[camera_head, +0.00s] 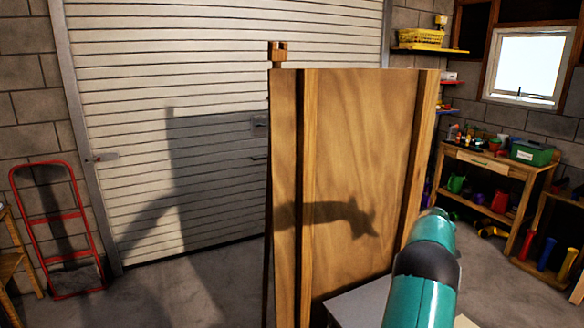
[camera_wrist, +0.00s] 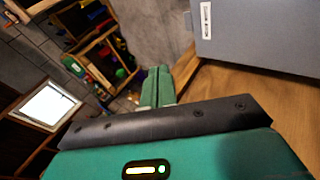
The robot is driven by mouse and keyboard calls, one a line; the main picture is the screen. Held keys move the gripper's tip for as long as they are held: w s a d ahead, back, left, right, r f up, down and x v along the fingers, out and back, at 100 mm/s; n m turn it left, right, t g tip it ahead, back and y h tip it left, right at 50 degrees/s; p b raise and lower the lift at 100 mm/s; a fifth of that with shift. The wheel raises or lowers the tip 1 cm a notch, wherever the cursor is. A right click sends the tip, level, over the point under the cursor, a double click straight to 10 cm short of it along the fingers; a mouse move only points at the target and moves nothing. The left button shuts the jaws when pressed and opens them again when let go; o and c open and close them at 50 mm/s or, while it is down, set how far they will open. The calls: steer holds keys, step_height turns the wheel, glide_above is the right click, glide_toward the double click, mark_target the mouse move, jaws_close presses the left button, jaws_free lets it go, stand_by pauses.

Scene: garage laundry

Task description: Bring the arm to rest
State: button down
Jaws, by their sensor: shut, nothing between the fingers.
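My arm (camera_head: 425,275) is teal with a black band and rises from the bottom edge of the head view, right of centre. Its upper end is in front of the right edge of a tall wooden panel (camera_head: 360,160). My gripper's fingers are not clearly visible in the head view. In the wrist view my gripper (camera_wrist: 157,86) shows two green fingers side by side, pressed together, with nothing between them. They point toward the grey floor and shelves. The black and green gripper body fills the lower part of that view.
A grey box-like thing (camera_wrist: 255,35) and a wooden surface (camera_wrist: 225,85) are close to the fingers in the wrist view. A workbench (camera_head: 490,168) with a green bin (camera_head: 531,152) stands at the right. A red hand truck (camera_head: 55,220) leans at the left, beside a roller door (camera_head: 220,60).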

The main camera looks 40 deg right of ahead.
steer(key=w+a+r+t+y, duration=0.1)
steer(key=w+a+r, duration=0.55)
steer(key=a, duration=0.25)
steer(key=w+a+r+t, duration=0.1)
steer(key=w+a+r, duration=0.4)
steer(key=w+a, duration=0.3)
steer(key=w+a+r+t+y, duration=0.1)
steer(key=a+r, duration=0.2)
steer(key=a, duration=0.9)
steer(key=w+a+r+t+y, duration=0.15)
steer(key=a+r, duration=0.25)
steer(key=a, duration=0.8)
steer(key=s+a+r+n+y, duration=0.1)
steer(key=s+a, duration=0.2)
steer(key=a, duration=0.8)
steer(key=s+a+r+n+y, duration=0.1)
steer(key=s+a, duration=0.2)
steer(key=a, duration=0.8)
steer(key=s+a+f+y, duration=0.1)
steer(key=s+a+f, duration=0.2)
steer(key=s+a, duration=0.3)
steer(key=s+a+f+y, duration=0.2)
steer(key=s+a+f, duration=0.1)
steer(key=s+a, duration=0.4)
steer(key=a, duration=0.2)
steer(key=shift+s+a+n, duration=0.25)
steer(key=shift+a+n, duration=0.05)
steer(key=shift+a, duration=0.05)
steer(key=shift+f, duration=0.1)
